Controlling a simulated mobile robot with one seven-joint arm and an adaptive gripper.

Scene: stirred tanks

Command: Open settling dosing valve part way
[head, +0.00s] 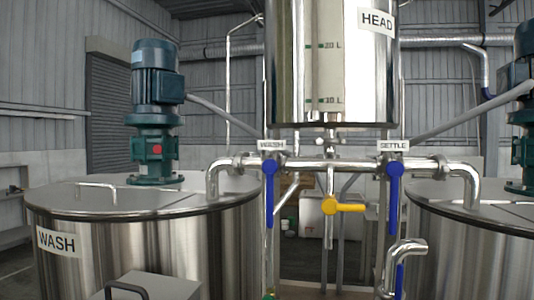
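The settling dosing valve has a blue lever (394,190) under a white SETTLE label (393,145), on the right part of a horizontal steel pipe (310,163). The lever hangs straight down, across the line of the pipe. To its right the pipe bends down over the right tank (475,240). A matching blue lever (269,190) hangs straight down under the WASH label (272,145) on the left. My gripper does not show in the head view.
The HEAD tank (331,70) hangs above the pipe. A yellow lever (344,207) points sideways on the middle drain pipe (329,235). The WASH tank (150,245) with a teal motor (156,80) stands left. A bent pipe outlet (405,249) rises below the SETTLE lever.

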